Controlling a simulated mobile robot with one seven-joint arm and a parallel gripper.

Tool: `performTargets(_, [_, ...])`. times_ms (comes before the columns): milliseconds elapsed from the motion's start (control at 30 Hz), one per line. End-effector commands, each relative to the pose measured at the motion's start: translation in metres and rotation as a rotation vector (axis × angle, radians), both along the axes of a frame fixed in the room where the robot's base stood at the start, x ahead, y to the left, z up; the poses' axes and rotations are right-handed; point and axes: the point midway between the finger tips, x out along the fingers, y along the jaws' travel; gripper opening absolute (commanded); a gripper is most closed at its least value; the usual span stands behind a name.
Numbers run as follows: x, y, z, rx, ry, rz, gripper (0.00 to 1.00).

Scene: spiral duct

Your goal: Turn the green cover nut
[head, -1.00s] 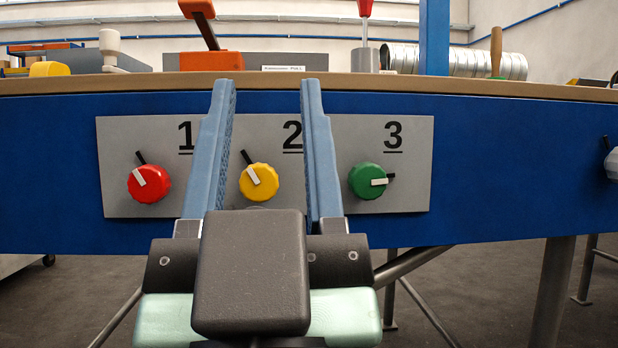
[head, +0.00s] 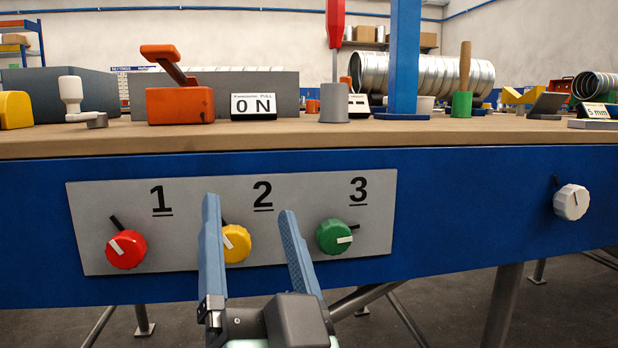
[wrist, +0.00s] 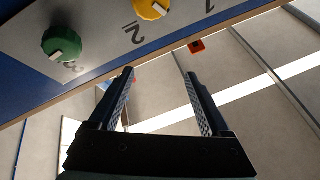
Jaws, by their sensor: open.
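The green cover nut (head: 333,236) is a round ribbed knob under the number 3 on a grey panel (head: 380,205). Its white pointer faces right, just below a short black mark. It also shows at upper left in the wrist view (wrist: 62,44). My gripper (head: 250,210) is open and empty. In the head view its fingers rise in front of the panel, the right one between the yellow and green knobs, the left one partly covering the yellow knob. In the wrist view the fingertips (wrist: 160,75) are apart from the green nut.
A red knob (head: 126,249) under 1 and a yellow knob (head: 237,243) under 2 share the panel. A white knob (head: 571,202) sits farther right on the blue bench front (head: 470,210). The wooden top (head: 440,138) carries an orange lever block (head: 180,105), a screwdriver and spiral ducts.

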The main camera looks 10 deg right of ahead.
Motion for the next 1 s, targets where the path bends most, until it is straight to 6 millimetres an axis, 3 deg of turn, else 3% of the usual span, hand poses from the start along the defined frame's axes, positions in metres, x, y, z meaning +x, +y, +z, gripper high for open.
performTargets(33, [0.007, -0.005, 0.011, 0.062, 0.053, 0.038, 0.81])
performTargets(233, [0.021, -0.021, -0.004, 0.35, 0.222, 0.189, 0.81])
performTargets(467, [0.017, -0.041, -0.018, 0.743, 0.379, 0.317, 0.81])
performTargets(667, [0.0, -0.06, -0.028, 1.128, 0.467, 0.386, 0.81])
performTargets(1000, [-0.05, -0.086, -0.038, 1.768, 0.47, 0.435, 0.81])
